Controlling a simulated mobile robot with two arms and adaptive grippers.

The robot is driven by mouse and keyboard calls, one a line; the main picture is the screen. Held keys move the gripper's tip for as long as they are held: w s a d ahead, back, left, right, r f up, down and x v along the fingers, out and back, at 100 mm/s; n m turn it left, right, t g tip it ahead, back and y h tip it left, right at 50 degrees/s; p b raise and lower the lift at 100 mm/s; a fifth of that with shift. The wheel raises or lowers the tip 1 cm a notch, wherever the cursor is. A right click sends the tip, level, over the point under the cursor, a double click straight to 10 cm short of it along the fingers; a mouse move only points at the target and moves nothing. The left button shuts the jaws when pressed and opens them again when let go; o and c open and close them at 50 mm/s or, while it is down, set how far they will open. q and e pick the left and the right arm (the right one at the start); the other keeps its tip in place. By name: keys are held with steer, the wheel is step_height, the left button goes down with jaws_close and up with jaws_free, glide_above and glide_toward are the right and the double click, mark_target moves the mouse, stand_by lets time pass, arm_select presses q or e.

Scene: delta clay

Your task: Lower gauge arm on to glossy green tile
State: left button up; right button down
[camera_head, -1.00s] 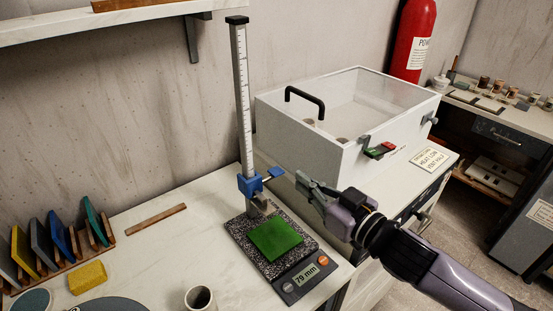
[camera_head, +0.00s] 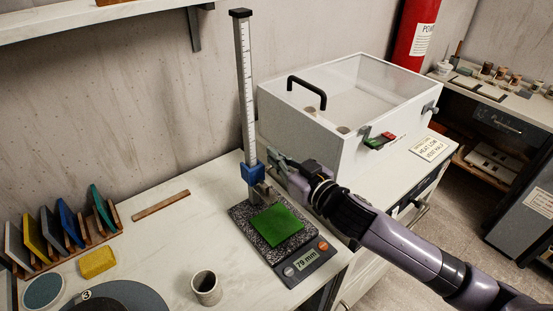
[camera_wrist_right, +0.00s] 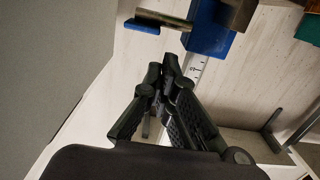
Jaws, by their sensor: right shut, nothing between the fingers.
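The height gauge has an upright scaled post (camera_head: 244,95) on a speckled base. Its blue gauge arm carriage (camera_head: 251,173) sits on the post above the glossy green tile (camera_head: 276,227), which lies flat on the base. The display (camera_head: 306,260) reads 79 mm. My right gripper (camera_head: 277,166) is at the carriage's right side, its tips close to it; contact is hard to tell. In the right wrist view the fingers (camera_wrist_right: 170,75) are together and empty, with the blue carriage (camera_wrist_right: 209,30) just beyond them. My left gripper is out of view.
A white box with a clear lid (camera_head: 345,95) stands right behind my right gripper. A cup (camera_head: 206,288), a yellow sponge-like block (camera_head: 97,263) and a rack of coloured tiles (camera_head: 62,230) are to the left. A wooden strip (camera_head: 160,205) lies on the bench.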

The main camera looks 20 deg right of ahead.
step_height(320, 180, down, 7)
steer(key=b, duration=0.2)
steer(key=shift+w+b, duration=0.1)
steer(key=shift+b, duration=0.2)
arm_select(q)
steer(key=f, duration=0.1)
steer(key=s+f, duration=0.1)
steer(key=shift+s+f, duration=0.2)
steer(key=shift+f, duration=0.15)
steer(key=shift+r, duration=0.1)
